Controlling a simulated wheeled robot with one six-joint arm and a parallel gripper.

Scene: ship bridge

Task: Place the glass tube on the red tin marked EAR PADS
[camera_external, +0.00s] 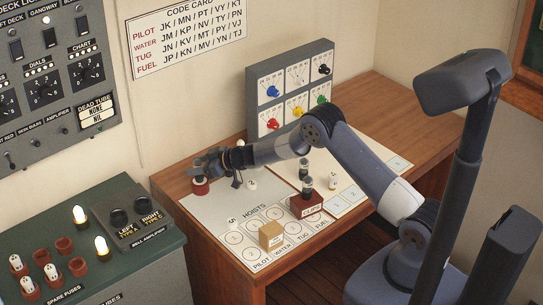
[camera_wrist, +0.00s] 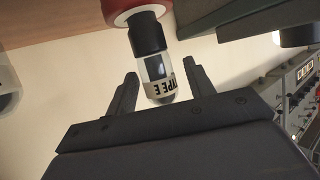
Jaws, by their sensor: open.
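A glass tube (camera_wrist: 157,72) with a black end and a "TYPE E" label shows in the wrist view. Its black end meets a round red tin with a pale face (camera_wrist: 118,10), and the tube appears to stand on it. The wrist picture seems upside down. My gripper (camera_wrist: 159,77) is open, with one finger on each side of the glass and gaps visible. In the external view, my gripper (camera_external: 207,163) is at the desk's far left, just above the dark red tin (camera_external: 200,188). It hides the tube there. No EAR PADS lettering is readable.
A tan box (camera_external: 271,236) is in front. A green fuse cabinet (camera_external: 110,262) is front left.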

